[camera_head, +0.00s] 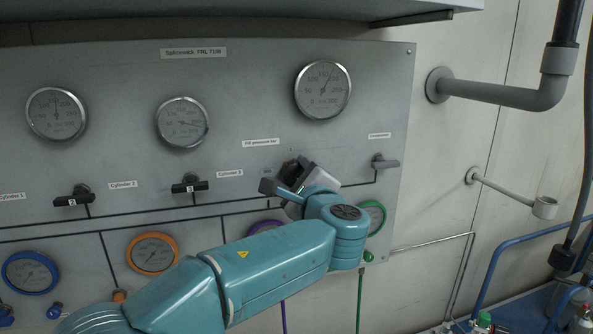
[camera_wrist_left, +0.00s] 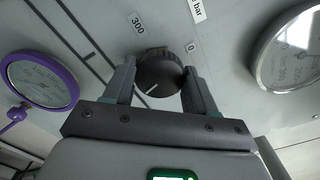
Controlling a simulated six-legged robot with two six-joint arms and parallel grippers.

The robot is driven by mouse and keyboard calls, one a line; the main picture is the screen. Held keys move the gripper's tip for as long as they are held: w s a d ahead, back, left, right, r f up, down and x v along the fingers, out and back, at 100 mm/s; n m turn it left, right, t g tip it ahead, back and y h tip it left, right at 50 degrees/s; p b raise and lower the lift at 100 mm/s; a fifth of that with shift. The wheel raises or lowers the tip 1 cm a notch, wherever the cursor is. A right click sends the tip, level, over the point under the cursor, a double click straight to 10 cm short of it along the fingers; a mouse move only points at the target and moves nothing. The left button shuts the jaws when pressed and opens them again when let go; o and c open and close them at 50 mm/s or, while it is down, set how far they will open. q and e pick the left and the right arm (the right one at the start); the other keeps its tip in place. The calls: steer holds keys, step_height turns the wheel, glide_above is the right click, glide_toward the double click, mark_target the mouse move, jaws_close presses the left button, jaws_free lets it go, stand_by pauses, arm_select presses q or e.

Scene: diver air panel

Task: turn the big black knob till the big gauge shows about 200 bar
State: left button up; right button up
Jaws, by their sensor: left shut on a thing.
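The big black knob (camera_wrist_left: 160,75) is between the two fingers of my left gripper (camera_wrist_left: 160,82) in the left wrist view. The fingers are shut on its sides. A white pointer line shows on its face, and labels 300 and 0 are on the panel beside it. In the head view my left gripper (camera_head: 294,178) is at the panel below the pressure label, and it and the arm largely hide the knob. The big gauge (camera_head: 323,89) is above it; its needle points up and a little right, and the exact reading is too small to tell. My right gripper is out of view.
The grey panel (camera_head: 240,100) carries two more gauges, black valve handles (camera_head: 74,196) and coloured-rim gauges (camera_head: 153,253) lower down. A grey lever (camera_head: 385,162) is right of my gripper. Grey pipes (camera_head: 500,92) stick out on the right wall. A shelf overhangs the panel top.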

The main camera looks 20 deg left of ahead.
arm_select(q)
steer(key=shift+f+m+p, duration=0.1)
steer(key=shift+m+p, duration=0.6)
steer(key=shift+m, duration=0.9)
steer(key=shift+d, duration=0.1)
steer(key=shift+f, duration=0.1)
steer(key=o, duration=1.1)
steer(key=shift+c, duration=0.2)
steer(key=shift+s, duration=0.1)
